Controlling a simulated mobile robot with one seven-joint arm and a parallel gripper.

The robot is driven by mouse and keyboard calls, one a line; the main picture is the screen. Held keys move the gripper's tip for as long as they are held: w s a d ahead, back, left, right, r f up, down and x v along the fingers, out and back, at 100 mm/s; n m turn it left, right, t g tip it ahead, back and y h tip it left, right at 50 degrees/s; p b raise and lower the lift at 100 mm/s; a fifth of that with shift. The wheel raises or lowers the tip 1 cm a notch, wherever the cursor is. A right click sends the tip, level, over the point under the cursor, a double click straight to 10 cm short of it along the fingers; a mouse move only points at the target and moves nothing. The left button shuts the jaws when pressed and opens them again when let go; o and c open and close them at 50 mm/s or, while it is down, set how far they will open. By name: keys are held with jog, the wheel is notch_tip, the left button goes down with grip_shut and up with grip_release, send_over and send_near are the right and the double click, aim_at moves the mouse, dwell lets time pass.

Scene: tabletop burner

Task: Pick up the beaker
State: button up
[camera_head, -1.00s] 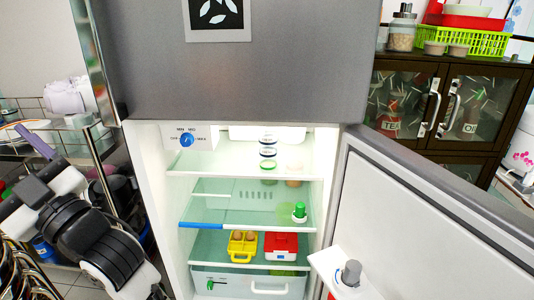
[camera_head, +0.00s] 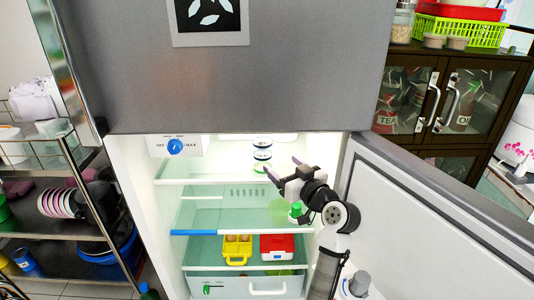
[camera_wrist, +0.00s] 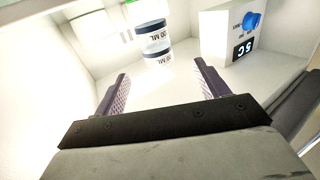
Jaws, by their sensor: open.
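The beaker (camera_head: 262,155), a clear cylinder with dark bands, stands on the fridge's top shelf towards the back. In the wrist view the beaker (camera_wrist: 153,42) shows "30 ML" print and stands upright beyond the fingertips, apart from them. My gripper (camera_head: 284,168) is open and empty, reaching into the fridge from the right in front of the top shelf. In the wrist view my gripper (camera_wrist: 160,75) has its two fingers spread wide, with the beaker roughly in line with the gap.
The open fridge door (camera_head: 430,215) stands at the right. A blue dial (camera_head: 175,146) is at the upper left inside.

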aim_at(267, 149)
jog(key=p+x, duration=0.2)
jog(key=x, duration=0.6)
jog(key=shift+w+d, duration=0.15)
jog(key=shift+w, duration=0.1)
jog(key=p+x, duration=0.2)
jog(key=x, duration=0.2)
jog(key=shift+w+d, duration=0.1)
jog(key=shift+w, duration=0.05)
jog(key=shift+w+a+f, duration=0.1)
jog(key=shift+w+a, duration=0.1)
jog(key=shift+w, duration=0.25)
jog(key=c, duration=1.1)
jog(key=shift+r, duration=0.55)
jog(key=s+a+b, duration=0.1)
jog(key=s, duration=0.5)
jog(key=s+a+r+b, duration=0.1)
jog(key=s+b, duration=0.1)
jog(key=s, duration=0.3)
jog(key=s+a+r+b, duration=0.1)
jog(key=s, duration=0.5)
jog(key=shift+s+a+r+b, duration=0.2)
jog(key=shift+s+a+b, duration=0.05)
jog(key=shift+s+b, duration=0.1)
